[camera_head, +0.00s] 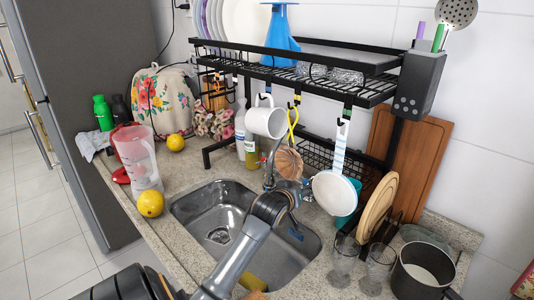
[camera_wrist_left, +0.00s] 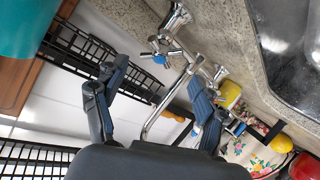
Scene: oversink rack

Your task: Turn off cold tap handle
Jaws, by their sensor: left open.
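The chrome tap shows in the left wrist view (camera_wrist_left: 178,50) and partly in the head view (camera_head: 269,176), at the back of the sink. Its cold tap handle (camera_wrist_left: 160,53) is a small chrome cross with a blue centre. My left gripper (camera_wrist_left: 158,76) is open, with one dark finger on each side of the picture. The cold handle shows between and beyond the fingertips, and the fingers do not appear to touch it. The curved spout (camera_wrist_left: 165,104) runs between the fingers. In the head view my left gripper (camera_head: 287,198) is over the sink and hides part of the tap. My right gripper is not in view.
The metal sink (camera_head: 217,207) lies beneath my arm. A black rack (camera_head: 335,92) stands over it, with a hanging white mug (camera_head: 266,121) and a white pan (camera_head: 334,193) close to my gripper. A pot (camera_head: 421,270) and glasses stand at right; a clear jug (camera_head: 137,160) at left.

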